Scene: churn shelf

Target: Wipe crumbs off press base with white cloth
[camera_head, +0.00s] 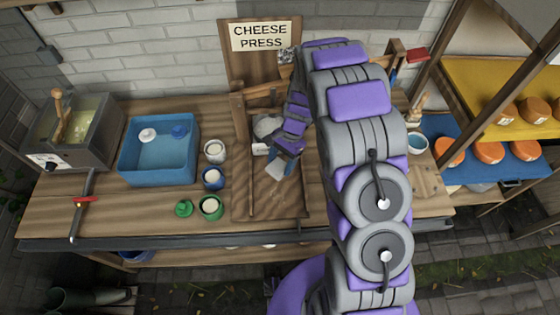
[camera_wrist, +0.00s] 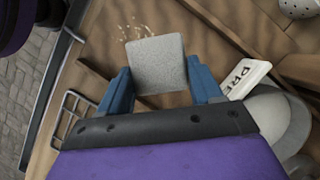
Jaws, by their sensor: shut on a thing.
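The white cloth (camera_head: 276,171), a small pale square pad, is held in my gripper (camera_head: 278,160) above the wooden press base (camera_head: 246,208). In the wrist view the cloth (camera_wrist: 158,66) sits between the two blue fingers of my gripper (camera_wrist: 162,90), which are shut on it. Tan crumbs (camera_wrist: 133,32) lie on the base just past the cloth's far edge. They show faintly in the head view (camera_head: 278,193), just below the cloth. I cannot tell whether the cloth touches the base. My arm hides part of the press and the base's right side.
A white "PRE" label (camera_wrist: 244,79) and a grey rounded object stand beside my gripper. Left of the base are white, blue and green cups (camera_head: 211,207) and a blue basin (camera_head: 157,178). A blue bowl (camera_head: 418,145) stands right of my arm. Shelves with orange cheeses (camera_head: 487,152) are farther right.

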